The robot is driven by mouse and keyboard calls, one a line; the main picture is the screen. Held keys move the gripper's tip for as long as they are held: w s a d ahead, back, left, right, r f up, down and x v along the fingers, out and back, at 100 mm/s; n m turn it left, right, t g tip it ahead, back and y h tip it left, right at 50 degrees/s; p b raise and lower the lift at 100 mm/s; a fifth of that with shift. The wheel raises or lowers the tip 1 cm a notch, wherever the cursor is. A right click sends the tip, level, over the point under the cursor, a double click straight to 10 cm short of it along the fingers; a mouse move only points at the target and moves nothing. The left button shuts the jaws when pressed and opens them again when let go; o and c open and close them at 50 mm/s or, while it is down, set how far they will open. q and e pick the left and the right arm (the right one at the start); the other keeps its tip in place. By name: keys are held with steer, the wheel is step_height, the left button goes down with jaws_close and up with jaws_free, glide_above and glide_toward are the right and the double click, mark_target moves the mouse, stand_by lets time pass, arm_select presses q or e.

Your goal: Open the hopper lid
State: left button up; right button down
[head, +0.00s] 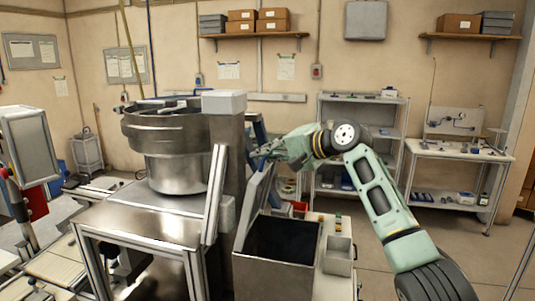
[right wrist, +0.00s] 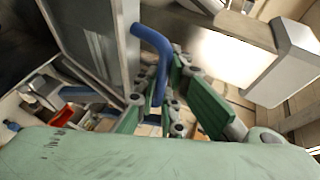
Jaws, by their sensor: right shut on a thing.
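The hopper (head: 262,276) is a grey metal box at the lower middle of the head view, with a dark interior showing through its top. Its grey lid (head: 256,203) stands steeply raised at the box's left side, and it also shows in the right wrist view (right wrist: 90,35). A blue bar handle (right wrist: 152,40) is fixed to the lid. My right gripper (head: 266,152) is at the lid's upper edge; in the right wrist view its green fingers (right wrist: 165,85) are shut on the handle. My left gripper is not in view.
A big metal bowl feeder (head: 170,155) and a grey post (head: 228,155) stand left of the hopper. Shelving (head: 362,102) and a side table (head: 460,152) stand behind, with free floor at the right.

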steer(key=c, duration=1.9)
jaws_free()
steer(key=shift+d, duration=0.15)
steer(key=v, duration=1.2)
steer(key=shift+r, duration=0.1)
